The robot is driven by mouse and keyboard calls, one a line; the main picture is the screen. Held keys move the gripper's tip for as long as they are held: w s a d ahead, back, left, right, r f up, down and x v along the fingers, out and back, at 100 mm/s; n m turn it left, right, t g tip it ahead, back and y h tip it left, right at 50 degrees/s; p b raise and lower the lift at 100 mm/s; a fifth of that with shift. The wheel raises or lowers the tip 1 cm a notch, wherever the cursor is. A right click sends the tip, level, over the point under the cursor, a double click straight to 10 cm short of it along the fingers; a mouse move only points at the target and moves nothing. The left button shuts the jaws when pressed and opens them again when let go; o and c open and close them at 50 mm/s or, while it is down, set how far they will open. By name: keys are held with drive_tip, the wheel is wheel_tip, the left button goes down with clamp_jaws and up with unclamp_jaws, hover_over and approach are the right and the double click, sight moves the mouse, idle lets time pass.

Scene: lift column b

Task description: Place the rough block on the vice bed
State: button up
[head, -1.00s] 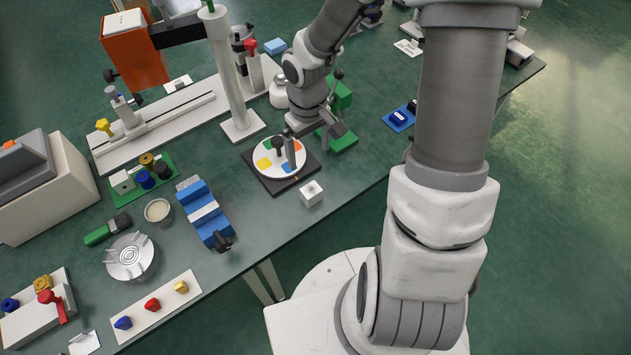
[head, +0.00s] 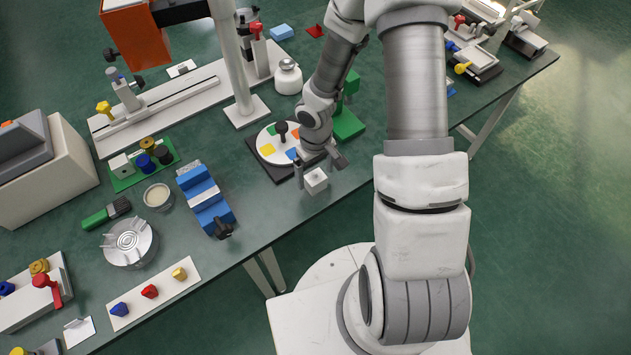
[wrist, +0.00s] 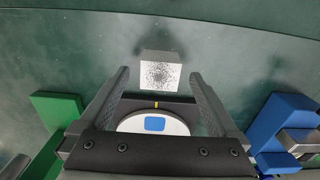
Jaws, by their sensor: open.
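The rough block (head: 315,181), a small pale cube, sits on the bench near its front edge. In the wrist view its speckled top (wrist: 161,76) shows between and slightly beyond my fingertips. My gripper (head: 319,166) is open and empty, just above and behind the block, one finger to each side. The vice (head: 190,178) is blue with a pale bed (head: 204,196) across its middle and stands to the left of the block. The bed is bare. Part of the vice shows at the right edge of the wrist view (wrist: 277,118).
A round dial plate (head: 265,148) with coloured patches on a dark base lies just behind the block, partly under my arm. A green block (head: 348,125) stands right of it. A pale column (head: 236,80) rises behind. The bench between vice and block is clear.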

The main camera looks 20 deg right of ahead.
wheel_tip(320, 180, down, 2)
drive_tip(key=shift+f, duration=0.1)
clamp_jaws()
idle(0.5)
